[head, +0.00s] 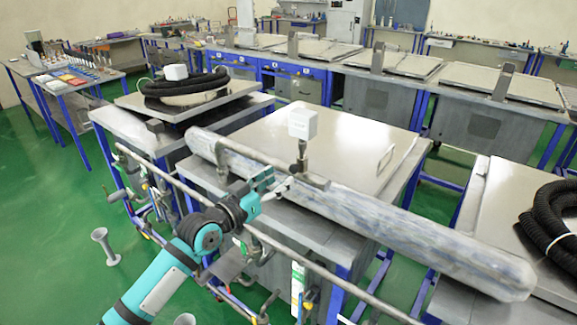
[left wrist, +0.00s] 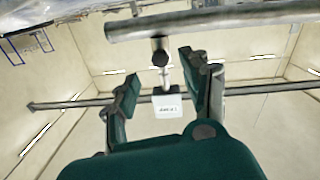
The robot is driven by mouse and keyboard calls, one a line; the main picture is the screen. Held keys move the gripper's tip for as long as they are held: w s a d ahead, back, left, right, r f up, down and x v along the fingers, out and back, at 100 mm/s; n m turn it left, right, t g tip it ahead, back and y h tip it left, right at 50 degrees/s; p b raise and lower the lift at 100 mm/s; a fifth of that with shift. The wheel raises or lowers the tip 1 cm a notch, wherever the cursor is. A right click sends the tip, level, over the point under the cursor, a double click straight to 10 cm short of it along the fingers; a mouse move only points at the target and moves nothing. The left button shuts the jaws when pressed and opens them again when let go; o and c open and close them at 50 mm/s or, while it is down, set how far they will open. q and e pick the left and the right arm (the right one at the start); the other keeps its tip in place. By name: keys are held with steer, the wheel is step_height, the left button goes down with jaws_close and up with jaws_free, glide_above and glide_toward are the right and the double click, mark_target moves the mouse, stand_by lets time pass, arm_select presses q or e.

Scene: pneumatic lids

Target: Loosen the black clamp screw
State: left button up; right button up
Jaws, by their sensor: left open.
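A black clamp screw (left wrist: 160,58) with a round knob shows in the left wrist view, just below a grey bar (left wrist: 215,22). It appears between the two fingers of my left gripper (left wrist: 157,75), which is open; I cannot tell whether either finger touches it. In the head view the left gripper (head: 274,186) is at the grey bar (head: 255,156), below and left of a white box (head: 302,123) on a short post. The white box also shows in the wrist view (left wrist: 168,105), with a label. My right gripper is not in view.
A long wrapped cylinder (head: 400,235) lies across the metal-topped bench (head: 345,135). A long pipe rail (head: 290,262) runs along the bench front near my arm. A black coiled hose (head: 185,88) lies at left, another (head: 550,220) at right. Green floor is open at left.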

mark_target(292, 170)
arm_select(q)
steer(key=x, duration=0.5)
steer(key=shift+p, duration=0.3)
steer(key=shift+a, duration=0.1)
jaws_close()
